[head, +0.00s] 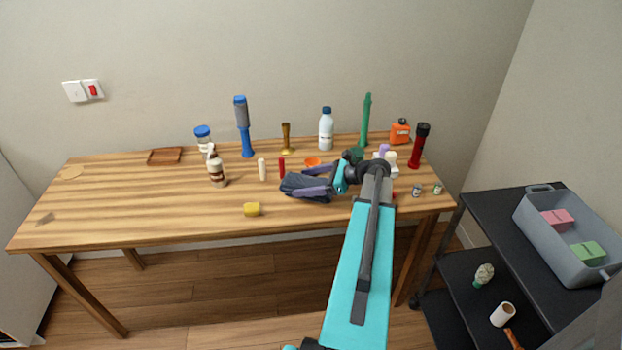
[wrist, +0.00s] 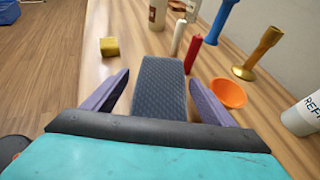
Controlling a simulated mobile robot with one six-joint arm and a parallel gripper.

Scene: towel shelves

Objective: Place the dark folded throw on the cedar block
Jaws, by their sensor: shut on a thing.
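The dark folded throw (head: 298,184) is a blue-grey, quilted-looking bundle over the front middle of the table. In the wrist view the throw (wrist: 160,95) lies lengthwise between the purple fingers of my gripper (wrist: 159,78). My gripper (head: 304,187) is shut on it; whether the throw touches the table is hard to tell. A flat reddish-brown wooden piece (head: 165,156) lies at the table's back left and may be the cedar block; I cannot tell for sure.
A yellow block (head: 252,209) lies at the front edge, left of the throw. A red cylinder (head: 282,168), a cream cylinder (head: 262,170), an orange bowl (head: 312,162) and a cream bottle (head: 216,171) stand behind. The table's left front is clear. A black cart (head: 500,230) stands right.

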